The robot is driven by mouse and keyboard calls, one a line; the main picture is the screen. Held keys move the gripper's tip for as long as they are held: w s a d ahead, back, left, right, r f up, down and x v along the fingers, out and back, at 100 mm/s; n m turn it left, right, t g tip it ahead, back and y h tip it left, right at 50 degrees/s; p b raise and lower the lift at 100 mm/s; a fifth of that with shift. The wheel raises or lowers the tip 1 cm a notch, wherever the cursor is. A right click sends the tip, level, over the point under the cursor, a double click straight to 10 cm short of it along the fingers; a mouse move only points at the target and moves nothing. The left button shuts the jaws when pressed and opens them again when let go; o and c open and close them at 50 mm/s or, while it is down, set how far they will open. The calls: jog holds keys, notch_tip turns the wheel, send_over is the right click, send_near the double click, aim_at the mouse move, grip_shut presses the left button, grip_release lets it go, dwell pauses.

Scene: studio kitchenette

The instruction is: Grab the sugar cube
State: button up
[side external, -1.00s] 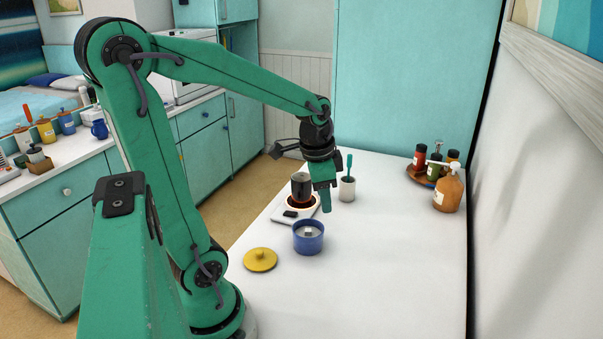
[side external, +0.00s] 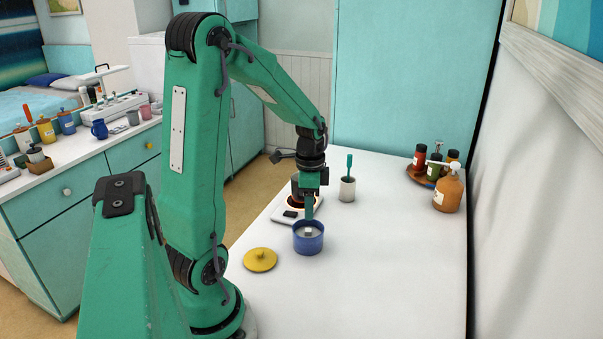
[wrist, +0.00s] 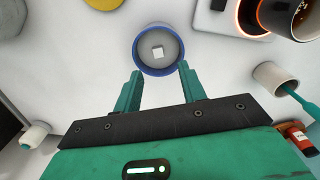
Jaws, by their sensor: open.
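The white sugar cube (wrist: 157,51) lies inside the round blue bowl (wrist: 139,59) in the wrist view, a little above the middle of the bowl's opening. In the side view the cube (side external: 308,231) shows inside the blue bowl (side external: 309,245). My gripper (wrist: 158,72) is open and empty, its two green fingers spread at the near rim of the bowl. In the side view my gripper (side external: 309,216) points down at the bowl's far side. I cannot tell its exact height over the rim.
A yellow lid (side external: 260,260) lies left of the bowl. A warmer (side external: 290,214) with a dark pot (side external: 297,190) stands behind the bowl. A white cup with a teal utensil (side external: 347,189) stands to the right. A tray of bottles (side external: 418,176) is farther right. The front right counter is clear.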

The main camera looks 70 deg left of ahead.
aim_at(308, 230)
jog(key=shift+f, duration=0.8)
jog(key=f, duration=0.3)
jog(key=shift+s+d+f, duration=0.1)
jog(key=shift+s+f, duration=0.05)
jog(key=shift+s, duration=0.05)
jog(key=shift+f, duration=0.9)
grip_shut()
